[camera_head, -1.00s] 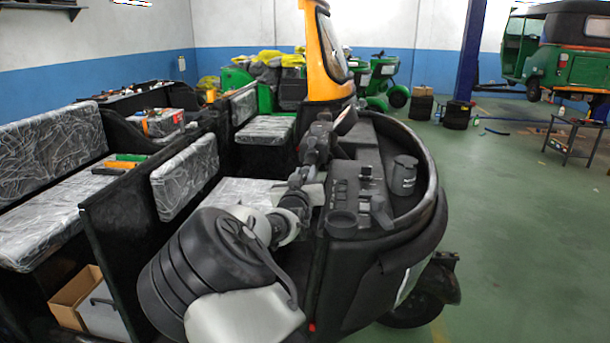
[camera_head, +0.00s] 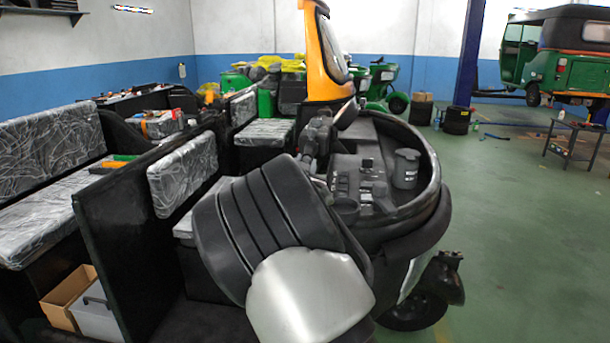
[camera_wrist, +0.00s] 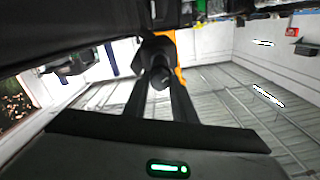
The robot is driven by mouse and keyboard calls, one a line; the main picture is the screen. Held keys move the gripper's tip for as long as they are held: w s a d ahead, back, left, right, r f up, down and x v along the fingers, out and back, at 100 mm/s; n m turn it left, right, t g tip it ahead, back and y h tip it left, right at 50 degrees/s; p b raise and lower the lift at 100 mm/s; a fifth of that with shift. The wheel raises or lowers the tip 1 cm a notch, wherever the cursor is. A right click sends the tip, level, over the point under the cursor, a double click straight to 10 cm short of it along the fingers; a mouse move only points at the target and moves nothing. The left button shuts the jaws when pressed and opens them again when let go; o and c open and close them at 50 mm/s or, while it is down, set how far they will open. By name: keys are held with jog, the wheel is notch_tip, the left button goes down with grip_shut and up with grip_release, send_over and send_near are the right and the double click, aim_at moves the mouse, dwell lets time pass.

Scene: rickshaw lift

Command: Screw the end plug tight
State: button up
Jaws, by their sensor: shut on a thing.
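In the wrist view my gripper (camera_wrist: 160,88) has its two dark fingers closed in on a dark, round-ended piece, which looks like the end plug (camera_wrist: 160,76). The round end faces the camera between the fingers. A wider dark body lies behind it, and I cannot tell where the plug ends and that body begins. The thread and how tightly it sits are not visible. In the head view the gripper and the plug are hidden behind my own arm, near the vehicle's handlebar area (camera_head: 318,135).
The open dashboard (camera_head: 360,175) with a dark grey cup (camera_head: 405,168) lies just right of my arm. A black partition panel (camera_head: 130,220) and a patterned seat back (camera_head: 183,173) stand to the left. A cardboard box (camera_head: 68,295) is low left.

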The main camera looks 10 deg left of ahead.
jog(key=m+b, duration=0.5)
jog(key=m, duration=1.8)
jog(key=shift+f, duration=0.2)
jog(key=shift+m, duration=0.3)
jog(key=o, duration=1)
jog(key=shift+o, duration=0.2)
jog(key=shift+s, duration=0.1)
